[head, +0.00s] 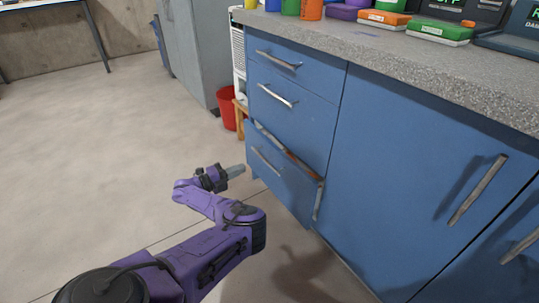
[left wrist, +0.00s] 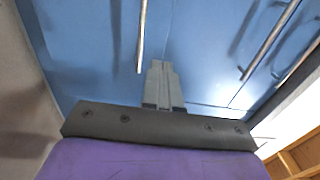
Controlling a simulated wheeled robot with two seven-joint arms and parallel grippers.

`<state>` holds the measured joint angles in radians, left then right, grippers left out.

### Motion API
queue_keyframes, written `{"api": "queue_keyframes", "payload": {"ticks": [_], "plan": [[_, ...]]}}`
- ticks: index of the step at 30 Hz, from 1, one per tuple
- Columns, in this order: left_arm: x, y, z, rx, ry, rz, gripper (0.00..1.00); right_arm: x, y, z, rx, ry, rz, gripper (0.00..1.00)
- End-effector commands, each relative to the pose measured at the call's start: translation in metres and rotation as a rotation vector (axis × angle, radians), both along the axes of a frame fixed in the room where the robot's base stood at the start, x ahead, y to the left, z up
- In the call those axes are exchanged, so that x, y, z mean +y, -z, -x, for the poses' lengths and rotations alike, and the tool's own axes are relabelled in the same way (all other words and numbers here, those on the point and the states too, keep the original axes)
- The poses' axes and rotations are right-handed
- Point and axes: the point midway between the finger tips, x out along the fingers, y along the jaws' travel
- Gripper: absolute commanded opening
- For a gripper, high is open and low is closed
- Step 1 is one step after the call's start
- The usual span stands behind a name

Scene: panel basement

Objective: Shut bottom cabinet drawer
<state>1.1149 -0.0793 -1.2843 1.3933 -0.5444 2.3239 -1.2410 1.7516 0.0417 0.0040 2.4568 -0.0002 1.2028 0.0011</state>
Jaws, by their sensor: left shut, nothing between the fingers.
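The bottom drawer (head: 288,190) of the blue cabinet stands partly open in the head view. Its front sits out from the cabinet face, and a strip of its inside shows along the top edge. Its metal handle (head: 265,160) is on the front. My left gripper (head: 243,168) is shut and empty, just left of the drawer front, with its fingers pointing toward it. In the left wrist view the shut fingers (left wrist: 163,68) point at a blue front (left wrist: 95,50), beside a metal handle (left wrist: 142,35). Whether they touch it I cannot tell. My right gripper is not in view.
Two upper drawers (head: 291,82) look shut. A cabinet door (head: 420,175) is to their right, under a grey speckled countertop (head: 400,55) with colourful items. A red bucket (head: 227,108) stands behind the cabinet's left side. The floor (head: 90,150) at left is clear.

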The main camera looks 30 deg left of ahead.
Motion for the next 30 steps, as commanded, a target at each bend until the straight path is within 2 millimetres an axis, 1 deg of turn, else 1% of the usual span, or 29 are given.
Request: {"api": "queue_keyframes", "payload": {"ticks": [5, 12, 14, 18, 21, 24, 30], "plan": [[-0.012, 0.003, -0.029, -0.007, 0.002, 0.001, 0.0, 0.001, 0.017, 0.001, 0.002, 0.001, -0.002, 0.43], [-0.033, 0.004, -0.078, -0.007, 0.001, 0.002, 0.0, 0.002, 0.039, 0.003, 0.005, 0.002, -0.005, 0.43], [-0.037, 0.003, -0.089, -0.007, 0.0, 0.002, 0.0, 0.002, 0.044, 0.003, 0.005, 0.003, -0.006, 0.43], [-0.046, 0.003, -0.111, -0.005, -0.002, 0.001, 0.0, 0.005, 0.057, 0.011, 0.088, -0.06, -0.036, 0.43], [-0.05, 0.002, -0.12, -0.003, -0.003, 0.002, 0.0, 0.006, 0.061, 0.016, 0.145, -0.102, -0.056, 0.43], [-0.051, 0.0, -0.125, -0.004, -0.004, 0.002, 0.0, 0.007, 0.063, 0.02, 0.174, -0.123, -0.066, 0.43], [-0.051, -0.001, -0.126, -0.002, -0.005, 0.002, 0.0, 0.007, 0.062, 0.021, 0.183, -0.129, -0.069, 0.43]]}}
